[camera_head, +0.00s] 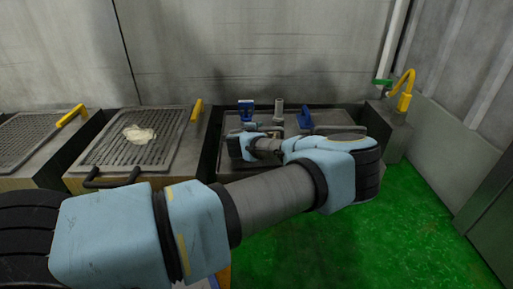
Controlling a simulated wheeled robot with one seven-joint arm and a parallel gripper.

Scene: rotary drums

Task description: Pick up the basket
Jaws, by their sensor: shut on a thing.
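My arm reaches from the lower left across the picture and folds back over the dark metal-framed basin at the centre. My gripper (262,130) is at the far side of my wrist, small and largely hidden by it. It is shut on what appears to be the basket, by a blue handle (246,109) at the left of the basin. The body of the basket is hidden behind my wrist and cannot be made out. A second blue handle (305,118) stands to the right, apart from my gripper.
A ridged metal grill (105,150) with a pale patch lies to the left, with a black handle (112,181) in front. A yellow curved pipe (404,88) stands at the right. A grey wall (250,45) closes the back. Green floor (400,235) is clear at the lower right.

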